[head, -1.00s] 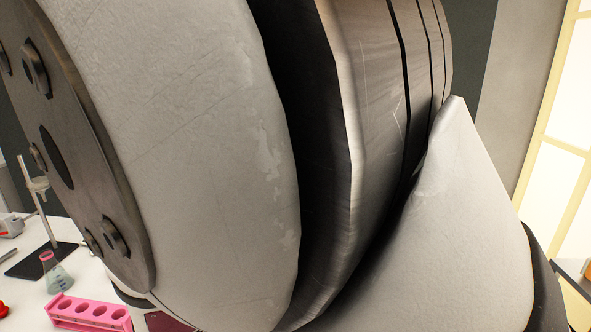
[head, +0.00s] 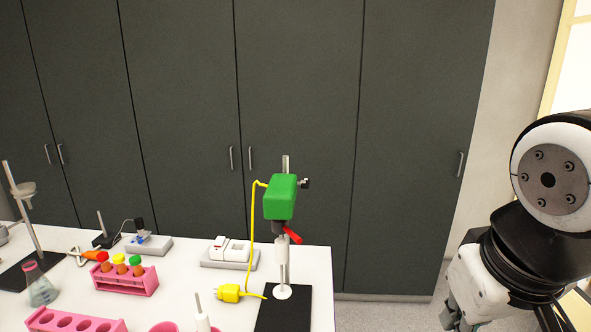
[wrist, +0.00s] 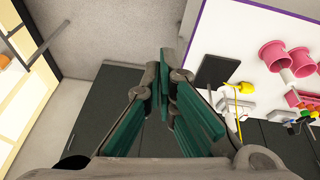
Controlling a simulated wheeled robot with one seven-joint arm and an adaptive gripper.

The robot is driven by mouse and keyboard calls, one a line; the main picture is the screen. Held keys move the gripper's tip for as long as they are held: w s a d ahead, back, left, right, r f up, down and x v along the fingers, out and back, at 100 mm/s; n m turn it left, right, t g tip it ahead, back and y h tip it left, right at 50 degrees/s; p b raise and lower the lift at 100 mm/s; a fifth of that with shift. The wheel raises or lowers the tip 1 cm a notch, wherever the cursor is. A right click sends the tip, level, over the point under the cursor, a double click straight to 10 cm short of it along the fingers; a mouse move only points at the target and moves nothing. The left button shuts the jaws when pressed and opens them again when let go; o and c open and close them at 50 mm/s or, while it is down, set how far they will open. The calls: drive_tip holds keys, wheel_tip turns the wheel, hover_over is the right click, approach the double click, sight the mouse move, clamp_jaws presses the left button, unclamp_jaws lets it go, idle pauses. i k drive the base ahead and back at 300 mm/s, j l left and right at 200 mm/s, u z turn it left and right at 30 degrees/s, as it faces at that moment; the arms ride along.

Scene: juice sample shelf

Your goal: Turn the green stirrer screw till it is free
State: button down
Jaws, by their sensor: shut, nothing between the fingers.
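The green stirrer (head: 280,197) is a boxy head on a metal rod, standing upright at the right end of the white table in the head view. A small dark clamp or screw (head: 304,183) sticks out from its right side. A red handle-like part (head: 292,235) juts out below the head. My gripper (wrist: 165,80) has green-lined fingers that are shut and empty in the wrist view. In the head view only part of my gripper (head: 455,314) shows at the bottom right, well to the right of the stirrer and apart from it.
The stirrer's black base (head: 284,312) stands by a yellow plug (head: 229,293) with a yellow cable. A grey-white device (head: 230,254), a pink tube rack (head: 125,281) and a flask (head: 40,287) are further left. Dark cabinets (head: 300,110) line the back.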

sight(304, 183)
drive_tip(key=l+u, duration=0.85)
